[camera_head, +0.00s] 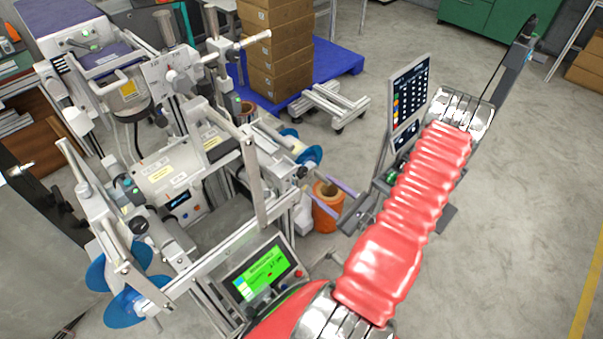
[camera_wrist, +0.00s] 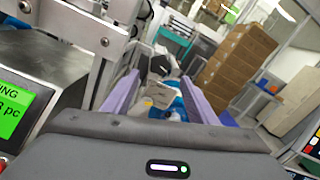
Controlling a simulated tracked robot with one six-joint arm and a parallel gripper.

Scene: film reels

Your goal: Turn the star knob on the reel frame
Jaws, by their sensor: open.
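The reel frame (camera_head: 255,190) is a metal machine frame at left in the head view. A small dark knob (camera_head: 303,172) sits at its right end, near a blue reel (camera_head: 312,156); its star shape is too small to make out. In the wrist view a dark knob-like part (camera_wrist: 159,66) shows between the fingertips, with blue film (camera_wrist: 178,108) behind and below. In the wrist view the fingers (camera_wrist: 160,77) stand apart on both sides of the knob-like part; contact cannot be told.
More blue reels (camera_head: 130,290) hang at lower left. Stacked cartons (camera_head: 277,45) stand behind.

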